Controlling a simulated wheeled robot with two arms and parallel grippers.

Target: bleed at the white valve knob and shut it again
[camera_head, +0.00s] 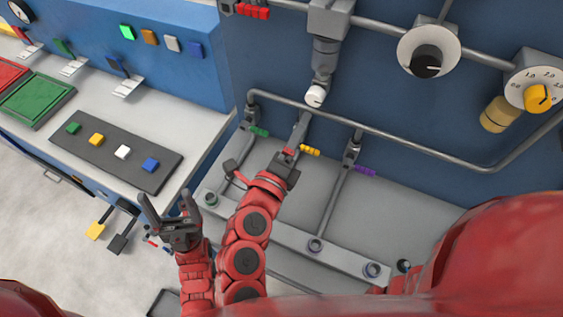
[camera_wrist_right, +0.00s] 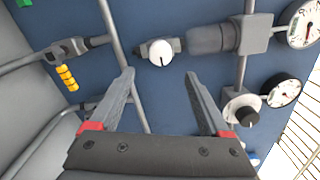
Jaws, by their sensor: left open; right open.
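The white valve knob (camera_head: 315,96) sits at the lower end of a grey fitting on the blue wall panel, with a dark pointer line on its face. In the right wrist view the knob (camera_wrist_right: 160,52) lies just beyond the fingertips, centred between them and not gripped. My right gripper (camera_head: 303,117) is open and empty, reaching up from below the knob; its fingers (camera_wrist_right: 159,75) show spread apart. My left gripper (camera_head: 168,208) is open and empty, beside the left bench and far from the knob.
A grey pipe (camera_head: 400,145) runs across the panel below the knob. Valves with green, yellow (camera_head: 310,151) and purple (camera_head: 365,171) handles are nearby. A black knob (camera_head: 427,62) and a yellow dial (camera_head: 538,98) are to the right. A bench with coloured buttons (camera_head: 115,155) stands left.

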